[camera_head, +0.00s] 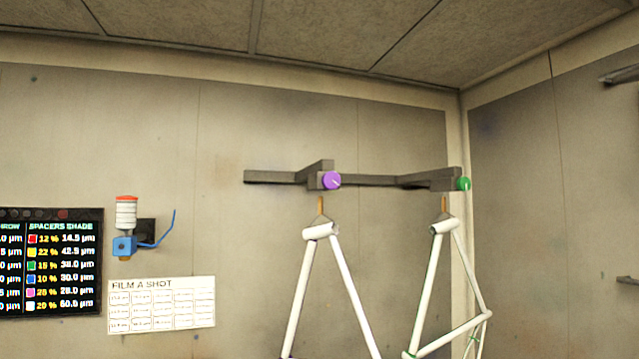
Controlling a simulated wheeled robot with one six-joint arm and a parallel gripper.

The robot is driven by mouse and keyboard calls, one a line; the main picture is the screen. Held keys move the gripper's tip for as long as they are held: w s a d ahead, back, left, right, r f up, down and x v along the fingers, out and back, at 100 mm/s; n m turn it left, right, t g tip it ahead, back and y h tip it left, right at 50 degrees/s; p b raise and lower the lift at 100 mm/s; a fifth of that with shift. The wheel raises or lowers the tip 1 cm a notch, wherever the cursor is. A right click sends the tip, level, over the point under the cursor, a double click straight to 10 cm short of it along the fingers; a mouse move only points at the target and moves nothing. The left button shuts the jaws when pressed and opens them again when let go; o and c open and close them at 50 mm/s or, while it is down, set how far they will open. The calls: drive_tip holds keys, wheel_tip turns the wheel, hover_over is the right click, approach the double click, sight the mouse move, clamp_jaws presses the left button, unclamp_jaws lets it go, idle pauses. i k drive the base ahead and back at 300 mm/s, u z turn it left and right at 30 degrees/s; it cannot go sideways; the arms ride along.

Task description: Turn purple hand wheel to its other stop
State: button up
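The purple hand wheel (331,180) is a small round knob with a pale line on its face. It sits on the end of a dark bracket that sticks out from a dark rail (270,177) high on the back wall. The pale line seems to point to the lower right, but it is small. A white bicycle frame (343,265) hangs from an orange-brown hook just below the wheel. My gripper is not in view.
A green hand wheel (463,184) sits to the right with another white frame (436,285) under it. Wall between chart and frame is clear.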

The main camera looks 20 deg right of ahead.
sight(330, 181)
drive_tip(key=u, duration=0.6)
drive_tip(key=i, duration=1.45)
drive_tip(key=z, duration=0.45)
